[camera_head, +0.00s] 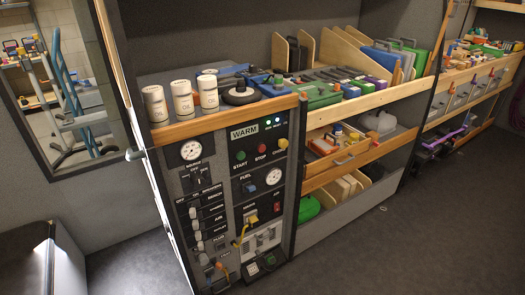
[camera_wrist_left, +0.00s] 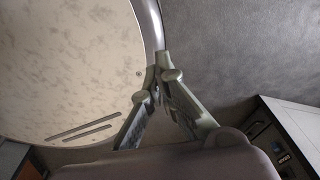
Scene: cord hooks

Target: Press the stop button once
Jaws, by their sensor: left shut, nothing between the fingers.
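The stop button (camera_head: 262,149) is the small red knob labelled STOP on the dark control panel (camera_head: 219,185) in the head view. A green start button (camera_head: 240,156) is to its left and an orange button (camera_head: 283,143) to its right. Nothing covers the stop button. My left gripper (camera_wrist_left: 158,80) shows only in the left wrist view, with its fingertips together and nothing between them. It is away from the panel's buttons, and neither gripper appears in the head view.
Above the panel, a wood-edged shelf holds several white cylinders (camera_head: 182,98) and a black wheel-like item (camera_head: 239,92). Levers (camera_head: 196,214) and a yellow plug (camera_head: 251,219) sit lower on the panel. Dark floor (camera_head: 390,240) is open to the right.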

